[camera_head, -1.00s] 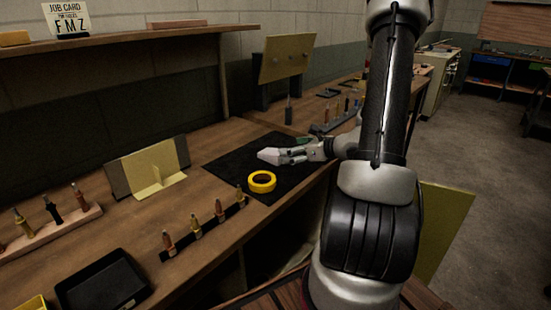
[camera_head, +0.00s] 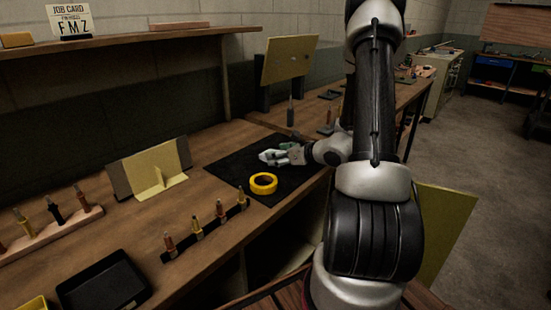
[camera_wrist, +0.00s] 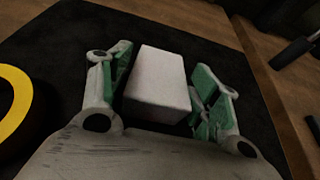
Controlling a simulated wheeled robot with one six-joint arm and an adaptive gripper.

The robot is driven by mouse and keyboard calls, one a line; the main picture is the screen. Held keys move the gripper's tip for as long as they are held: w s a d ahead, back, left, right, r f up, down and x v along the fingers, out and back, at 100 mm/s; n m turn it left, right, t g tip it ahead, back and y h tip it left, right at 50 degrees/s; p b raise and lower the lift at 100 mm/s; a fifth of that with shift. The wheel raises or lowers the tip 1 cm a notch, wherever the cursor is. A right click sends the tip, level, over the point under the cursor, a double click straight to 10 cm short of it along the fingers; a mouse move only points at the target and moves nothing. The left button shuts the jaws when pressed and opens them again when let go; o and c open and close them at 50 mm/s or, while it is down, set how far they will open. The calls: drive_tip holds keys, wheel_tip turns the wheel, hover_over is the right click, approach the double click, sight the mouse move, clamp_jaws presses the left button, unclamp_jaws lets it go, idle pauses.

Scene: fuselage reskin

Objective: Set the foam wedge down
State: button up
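The foam wedge (camera_wrist: 158,80) is a pale block between my fingers in the wrist view. It appears to rest on the black mat (camera_wrist: 205,38), though its underside is hidden. My gripper (camera_wrist: 172,72) is around it, with green pads on both sides and narrow dark gaps between pads and wedge, so the fingers look open. In the head view my gripper (camera_head: 272,157) is low over the mat (camera_head: 232,170), and the wedge is hard to tell apart from the fingers.
A yellow tape roll (camera_head: 263,184) lies on the mat's near side, left of my gripper. The mat's far left is clear.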

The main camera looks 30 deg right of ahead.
drive_tip(key=shift+c, duration=1.4)
